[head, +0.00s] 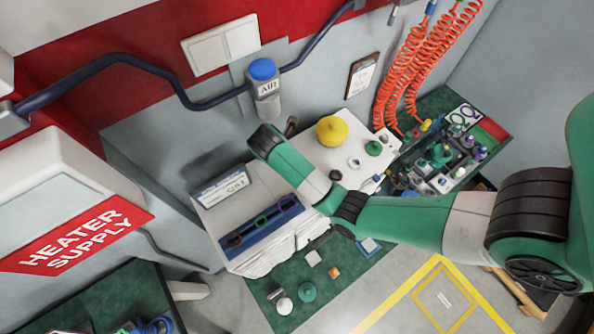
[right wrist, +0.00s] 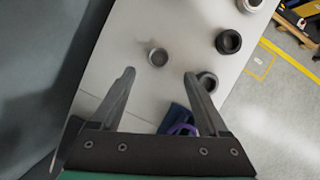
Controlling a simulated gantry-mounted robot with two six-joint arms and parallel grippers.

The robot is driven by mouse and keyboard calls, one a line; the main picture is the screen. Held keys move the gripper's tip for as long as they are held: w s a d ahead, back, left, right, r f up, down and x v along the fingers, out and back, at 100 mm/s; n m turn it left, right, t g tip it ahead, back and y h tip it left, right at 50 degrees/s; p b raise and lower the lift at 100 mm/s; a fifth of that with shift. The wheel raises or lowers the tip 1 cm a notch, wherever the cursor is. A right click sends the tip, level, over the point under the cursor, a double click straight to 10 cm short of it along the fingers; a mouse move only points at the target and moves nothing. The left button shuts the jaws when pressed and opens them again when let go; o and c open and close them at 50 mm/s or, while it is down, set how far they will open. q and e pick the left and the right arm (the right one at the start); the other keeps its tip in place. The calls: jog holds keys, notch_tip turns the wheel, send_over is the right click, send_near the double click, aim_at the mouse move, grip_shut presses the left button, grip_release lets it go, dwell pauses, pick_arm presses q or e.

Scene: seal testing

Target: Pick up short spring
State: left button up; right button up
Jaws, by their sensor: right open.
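My right gripper (right wrist: 160,74) is open and empty in the right wrist view, its two grey fingers apart. A small round metallic piece (right wrist: 157,57), which may be the short spring, stands on the pale surface just beyond the fingertips, roughly centred between them. Its coils are too small to make out. In the head view my right arm reaches in from the right across the bench to the pale machine top; its fingers are mostly hidden behind the wrist there. I cannot pick out the spring in the head view. My left gripper is in neither view.
A blue holder (head: 262,232) is at the pale top's near edge. A yellow knob (head: 332,131), a green knob (head: 374,148) and a crowded parts tray (head: 468,160) lie right of the wrist.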

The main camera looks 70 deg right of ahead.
jog(key=x, duration=0.6)
jog(key=shift+d+f, duration=0.3)
grip_shut()
